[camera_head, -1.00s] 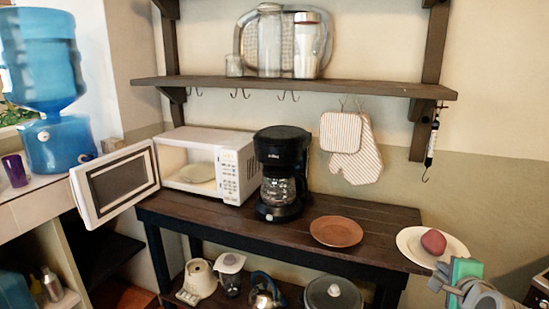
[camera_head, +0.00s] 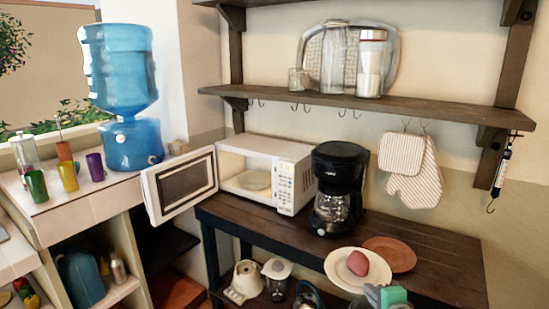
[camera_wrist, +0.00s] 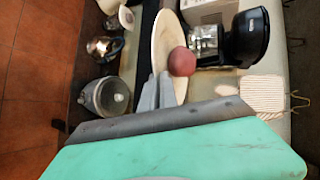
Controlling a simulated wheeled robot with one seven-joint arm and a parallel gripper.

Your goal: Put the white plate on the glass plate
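The white plate (camera_head: 338,268) carries a round reddish food item (camera_head: 358,263), perhaps a potato. It is in the air before the front of the dark table, overlapping the brown plate in the head view. My gripper (camera_head: 372,292) is at its near edge, mostly cut off at the bottom. In the wrist view my gripper's fingers (camera_wrist: 162,92) are closed on the rim of the white plate (camera_wrist: 164,38), with the reddish item (camera_wrist: 182,62) on it. The glass plate (camera_head: 255,180) lies inside the open white microwave (camera_head: 296,180), left of my gripper.
The microwave door (camera_head: 182,184) is swung open to the left. A black coffee maker (camera_head: 338,190) stands right beside the microwave. A brown plate (camera_head: 395,252) lies on the table (camera_head: 450,262). A wall shelf (camera_head: 370,108) with hooks hangs above.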

